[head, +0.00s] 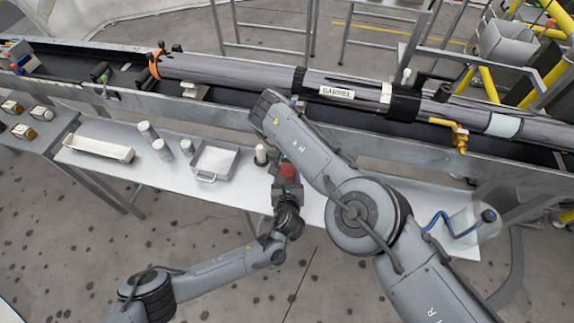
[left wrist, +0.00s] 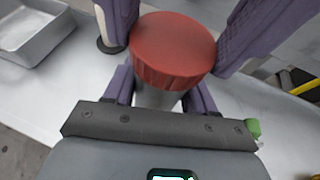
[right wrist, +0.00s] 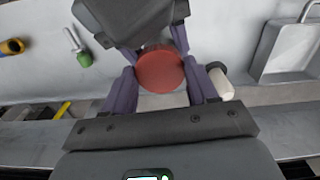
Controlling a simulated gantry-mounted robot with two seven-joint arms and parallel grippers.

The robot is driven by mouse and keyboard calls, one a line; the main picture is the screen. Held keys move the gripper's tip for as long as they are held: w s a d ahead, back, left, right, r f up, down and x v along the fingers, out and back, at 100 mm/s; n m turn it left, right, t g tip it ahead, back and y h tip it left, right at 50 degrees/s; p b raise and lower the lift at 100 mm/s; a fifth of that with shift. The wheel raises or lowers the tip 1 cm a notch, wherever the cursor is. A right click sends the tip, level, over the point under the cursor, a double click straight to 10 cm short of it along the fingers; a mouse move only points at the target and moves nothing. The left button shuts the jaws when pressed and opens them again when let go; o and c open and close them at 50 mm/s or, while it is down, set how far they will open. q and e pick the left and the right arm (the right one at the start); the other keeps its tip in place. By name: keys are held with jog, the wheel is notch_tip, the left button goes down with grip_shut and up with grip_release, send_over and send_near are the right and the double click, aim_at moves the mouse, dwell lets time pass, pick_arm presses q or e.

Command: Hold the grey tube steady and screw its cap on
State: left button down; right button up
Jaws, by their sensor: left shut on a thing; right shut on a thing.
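The red cap (head: 287,171) sits over the end of the grey tube (left wrist: 157,97), which shows below it in the left wrist view. No gap shows between cap and tube there; I cannot tell how far it is threaded. My left gripper (left wrist: 160,92) is shut on the tube, just under the cap. My right gripper (right wrist: 160,75) is shut on the cap, its purple fingers on either side of the cap's round face (right wrist: 160,72). The two grippers face each other closely. The right arm hides part of the work in the head view.
A white work shelf (head: 235,195) lies below. On it are a metal tray (head: 214,160), an upright pale cylinder (head: 261,154) close to the grippers, several grey cylinders (head: 162,150) and a clear bottle (head: 470,228). A long grey tube assembly (head: 235,75) lies along the trough behind.

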jog(key=m, duration=0.4)
jog(key=o, duration=1)
jog(key=shift+r, duration=2.25)
jog(key=shift+c, duration=0.4)
